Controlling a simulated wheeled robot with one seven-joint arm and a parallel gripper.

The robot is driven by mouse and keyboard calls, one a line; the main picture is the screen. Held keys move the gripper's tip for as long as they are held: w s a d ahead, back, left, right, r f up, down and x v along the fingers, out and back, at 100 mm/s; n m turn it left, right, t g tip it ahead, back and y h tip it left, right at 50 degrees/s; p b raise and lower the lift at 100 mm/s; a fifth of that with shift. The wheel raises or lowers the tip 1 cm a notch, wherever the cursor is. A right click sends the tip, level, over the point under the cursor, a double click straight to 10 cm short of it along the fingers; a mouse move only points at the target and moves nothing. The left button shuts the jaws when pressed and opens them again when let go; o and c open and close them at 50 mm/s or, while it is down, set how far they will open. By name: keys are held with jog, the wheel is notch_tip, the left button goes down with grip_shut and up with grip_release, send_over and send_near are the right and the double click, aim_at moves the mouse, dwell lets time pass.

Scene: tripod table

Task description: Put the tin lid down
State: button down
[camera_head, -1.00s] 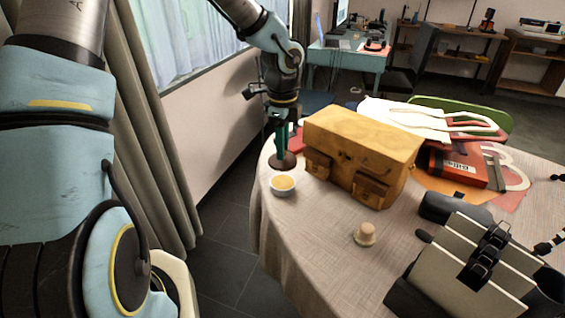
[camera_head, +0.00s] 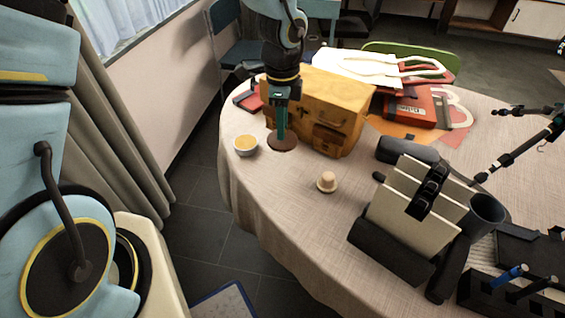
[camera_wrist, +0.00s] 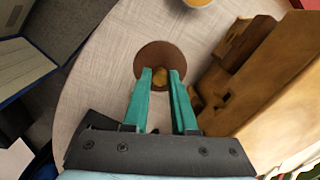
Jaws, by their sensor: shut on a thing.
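The tin lid (camera_head: 284,145) is a flat, round, dark brown disc with a small yellowish knob. In the head view it is at the left part of the table, between a small bowl and the wooden chest. My gripper (camera_head: 281,137) points down over it, with its green fingers shut on the knob. The wrist view shows the lid (camera_wrist: 150,54) beyond the fingertips (camera_wrist: 161,74), with the knob between them. The lid looks level and close to the tablecloth; I cannot tell whether it touches it.
A small bowl with yellow contents (camera_head: 245,152) stands just left of the lid. The yellow-brown wooden chest (camera_head: 335,97) stands close on the right. A beige knobbed piece (camera_head: 327,182) is nearer the front. Bare cloth (camera_head: 275,185) lies in front of the lid.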

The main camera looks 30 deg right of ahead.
notch_tip(320, 180, down, 10)
jog(key=shift+s+r+p, duration=0.1)
jog(key=shift+p, duration=0.65)
jog(key=c, duration=0.7)
grip_release()
jog(key=shift+f, duration=0.2)
notch_tip(320, 180, up, 12)
jog(key=shift+r+b, duration=0.15)
jog(key=shift+b, duration=0.85)
